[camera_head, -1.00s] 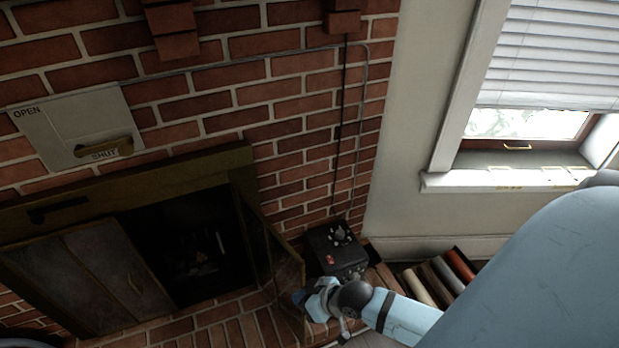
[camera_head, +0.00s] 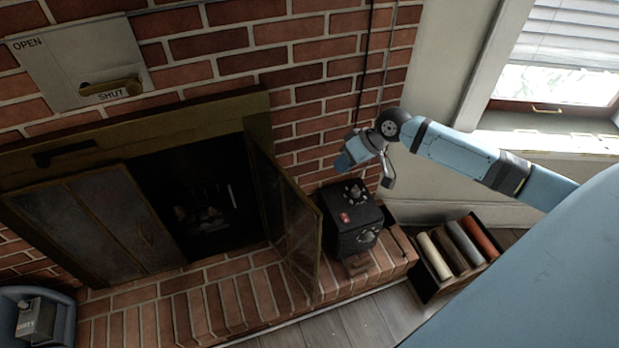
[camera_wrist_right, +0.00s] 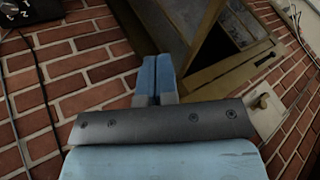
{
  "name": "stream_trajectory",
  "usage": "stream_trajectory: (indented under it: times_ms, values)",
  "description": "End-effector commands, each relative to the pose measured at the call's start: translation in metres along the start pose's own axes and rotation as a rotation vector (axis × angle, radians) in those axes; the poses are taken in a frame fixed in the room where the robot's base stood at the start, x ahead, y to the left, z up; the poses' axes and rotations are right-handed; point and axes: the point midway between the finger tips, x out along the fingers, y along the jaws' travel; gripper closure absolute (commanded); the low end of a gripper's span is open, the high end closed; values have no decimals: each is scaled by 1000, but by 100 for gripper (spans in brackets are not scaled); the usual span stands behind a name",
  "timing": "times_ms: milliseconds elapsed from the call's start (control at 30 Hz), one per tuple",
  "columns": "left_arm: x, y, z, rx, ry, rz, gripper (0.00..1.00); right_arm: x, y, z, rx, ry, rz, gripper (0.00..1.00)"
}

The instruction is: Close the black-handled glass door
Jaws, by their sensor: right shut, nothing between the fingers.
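The glass door (camera_head: 288,222) on the right side of the fireplace stands swung open, out over the brick hearth. It has a brass-coloured frame and dark glass; I cannot make out its black handle. The door also shows at the top of the right wrist view (camera_wrist_right: 160,22). The fireplace opening (camera_head: 205,205) beside it is dark. My right gripper (camera_head: 347,158) is shut and empty, raised in front of the brick wall, to the right of the door's upper edge and apart from it. In the right wrist view its closed fingers (camera_wrist_right: 157,72) point toward the door. My left gripper is out of view.
The left door panels (camera_head: 85,240) are closed. A black box with dials (camera_head: 350,228) stands on the hearth (camera_head: 215,305), right of the open door. A crate of rolls or books (camera_head: 425,290) stands on the floor. A blue container (camera_head: 62,318) is at lower left.

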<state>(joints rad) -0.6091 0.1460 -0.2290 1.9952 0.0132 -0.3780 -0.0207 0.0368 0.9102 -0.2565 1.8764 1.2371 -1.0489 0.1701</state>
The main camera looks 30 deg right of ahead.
Motion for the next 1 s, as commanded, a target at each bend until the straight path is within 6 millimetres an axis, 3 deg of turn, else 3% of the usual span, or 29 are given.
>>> stream_trajectory:
  times_ms: [167, 533, 700, 1000]
  values:
    - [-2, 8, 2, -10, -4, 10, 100, 23, -2, 0, 3, -1, -5, 100]
    - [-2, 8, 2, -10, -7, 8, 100, 101, -2, 0, 1, 0, -3, 100]
    - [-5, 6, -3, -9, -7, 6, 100, 110, -26, 0, -1, 0, -2, 100]
    - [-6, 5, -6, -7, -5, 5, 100, 116, -36, 1, 0, 0, 1, 100]
